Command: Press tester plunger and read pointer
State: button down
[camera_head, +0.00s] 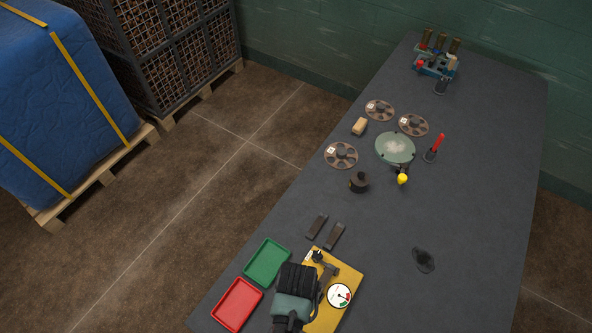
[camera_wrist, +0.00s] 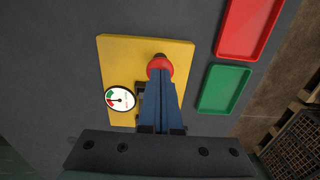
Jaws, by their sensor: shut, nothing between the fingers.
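The tester is a yellow board (camera_head: 350,275) at the near end of the table, also in the wrist view (camera_wrist: 182,50). Its round white dial (camera_head: 339,295) has green and red sectors and a dark pointer; in the wrist view the dial (camera_wrist: 120,98) is too small for an exact reading. A red plunger (camera_wrist: 160,64) with a dark top stands near the board's edge. My gripper (camera_wrist: 160,76) is shut and empty, its blue fingers reaching over the plunger. I cannot tell whether they touch it. In the head view my arm hides the plunger.
A green tray (camera_head: 267,262) and a red tray (camera_head: 237,304) lie beside the board. Two dark bars (camera_head: 326,231) lie just behind it. Slotted discs, a sieve-like dish (camera_head: 395,148) and a tool rack (camera_head: 435,63) stand farther back. The table's right side is mostly clear.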

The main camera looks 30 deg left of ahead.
notch_tip(320, 180, up, 8)
jog(key=p, duration=0.7)
dwell(0.5)
jog(key=w+a+r+t+y+b, duration=0.15)
jog(key=w+r+t, duration=0.25)
jog(key=w+r, duration=0.5)
jog(key=w+r+t+b, duration=0.35)
jog(key=w+r, duration=0.25)
jog(key=w, duration=0.5)
jog(key=w+d+r+t+b, duration=0.1)
jog(key=w+r+t, duration=0.2)
jog(key=r, duration=0.6)
jog(key=w+d+r+t+b, duration=0.15)
jog(key=w+r+t, duration=0.25)
jog(key=r, duration=0.5)
jog(key=s+d+r+t+b, duration=0.2)
jog(key=r+t, duration=0.1)
jog(key=r, duration=0.6)
jog(key=s+d+r+t+b, duration=0.1)
jog(key=d+r+t, duration=0.2)
jog(key=r, duration=0.6)
jog(key=s+d+r+t+h+b, duration=0.1)
jog(key=s+d+r+t+b, duration=0.1)
jog(key=s+r+t, duration=0.5)
jog(key=s+d+r, duration=0.1)
jog(key=s+r, duration=0.5)
jog(key=r, duration=0.1)
jog(key=shift+d+r+b, duration=0.3)
jog(key=shift+r, duration=0.05)
